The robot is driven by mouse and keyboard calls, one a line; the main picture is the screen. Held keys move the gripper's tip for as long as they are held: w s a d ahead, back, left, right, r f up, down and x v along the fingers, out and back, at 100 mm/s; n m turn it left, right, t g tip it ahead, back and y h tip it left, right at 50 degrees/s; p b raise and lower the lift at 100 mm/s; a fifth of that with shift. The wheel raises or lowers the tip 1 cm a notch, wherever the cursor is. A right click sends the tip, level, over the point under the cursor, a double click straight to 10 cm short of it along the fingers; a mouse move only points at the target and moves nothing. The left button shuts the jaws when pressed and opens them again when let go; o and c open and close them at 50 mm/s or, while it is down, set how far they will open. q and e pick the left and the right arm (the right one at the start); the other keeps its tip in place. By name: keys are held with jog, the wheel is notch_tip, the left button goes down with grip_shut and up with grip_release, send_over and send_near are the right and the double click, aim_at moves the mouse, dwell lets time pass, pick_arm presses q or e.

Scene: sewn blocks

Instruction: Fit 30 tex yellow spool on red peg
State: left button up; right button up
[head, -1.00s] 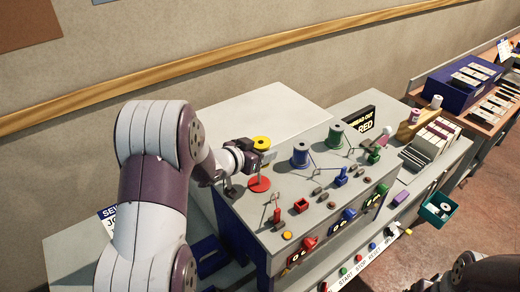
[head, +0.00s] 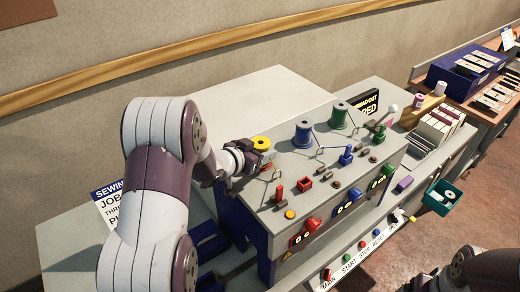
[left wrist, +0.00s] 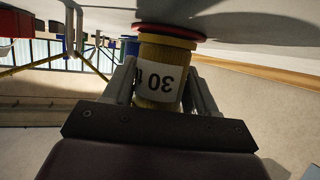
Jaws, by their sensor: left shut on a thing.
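The yellow spool (head: 261,143) is gripped in my left gripper (head: 250,158), at the left end of the grey machine top. In the left wrist view the spool (left wrist: 160,75) stands between the two fingers, with a white label reading "30 t" upside down. The red disc of the peg (left wrist: 155,29) lies right against the spool's end there, or very close to it. The red peg's shaft is not visible, so I cannot tell how far the spool is over it. In the head view the gripper and spool hide most of the disc.
A blue spool (head: 303,134) and a green spool (head: 338,115) stand to the right on the machine top, with wire thread guides beside them. A dark sign (head: 366,104) stands behind. A teal bin (head: 441,197) hangs at the right.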

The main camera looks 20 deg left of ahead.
pick_arm(q)
jog(key=shift+f, duration=0.1)
dwell(0.5)
jog(key=o, duration=1.3)
jog(key=shift+c, duration=0.2)
jog(key=shift+s, duration=0.1)
jog(key=shift+s+a, duration=0.15)
jog(key=shift+s, duration=0.1)
jog(key=b+v, duration=0.2)
jog(key=v, duration=1)
